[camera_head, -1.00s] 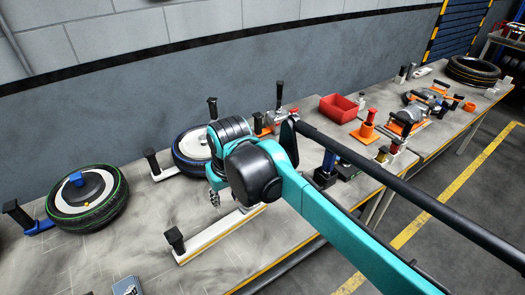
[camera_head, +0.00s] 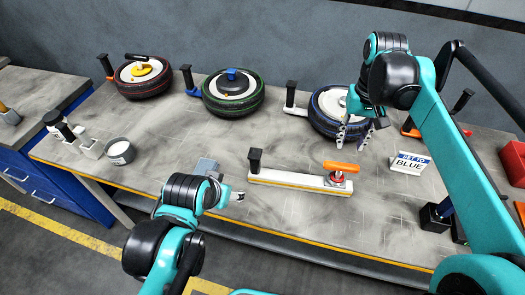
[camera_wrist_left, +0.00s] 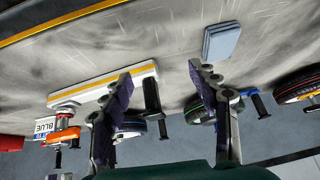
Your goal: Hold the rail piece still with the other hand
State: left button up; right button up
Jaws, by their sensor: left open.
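The rail piece (camera_head: 287,179) is a long white bar lying on the bench, with a black upright post (camera_head: 255,161) at its left end and an orange-handled clamp (camera_head: 341,168) at its right end. My left gripper (camera_head: 236,195) is open and empty, just left of and in front of the bar's left end. In the left wrist view the rail (camera_wrist_left: 88,88) lies beyond one finger of that gripper (camera_wrist_left: 160,74), which partly covers it. My right gripper (camera_head: 356,134) hangs with fingers apart in front of the blue-ringed tyre (camera_head: 327,125), behind the rail's right end.
A green-ringed tyre (camera_head: 232,106) and a red-ringed tyre (camera_head: 143,88) stand along the back. A "SET TO BLUE" sign (camera_head: 410,163) is right of the rail. A round cup (camera_head: 120,152) is at the left.

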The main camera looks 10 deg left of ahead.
aim_at(251, 152)
pick_arm(q)
jog(key=w+d+r+m+g, duration=0.1)
jog(key=w+d+m+g, duration=0.1)
jog(key=w+m, duration=0.2)
jog(key=w+d+m+g, duration=0.2)
jog(key=w+m, duration=0.3)
jog(key=w+d+r+m+g+h, duration=0.1)
jog(key=w+d+m+g, duration=0.1)
jog(key=w+m, duration=0.3)
jog(key=shift+w+d+r, duration=0.3)
jog(key=shift+r, duration=0.05)
jog(key=a+f+m, duration=0.1)
jog(key=f+m, duration=0.1)
jog(key=f, duration=0.1)
jog(key=a+f+y, duration=0.1)
jog(key=f, duration=0.1)
jog(key=shift+a+f+m+g, duration=0.15)
jog(key=shift+a+m+g, duration=0.15)
jog(key=shift+a+m, duration=0.1)
notch_tip(251, 152, down, 7)
jog(key=shift+f, duration=0.1)
grip_shut()
pick_arm(e)
jog(key=shift+o, duration=0.9)
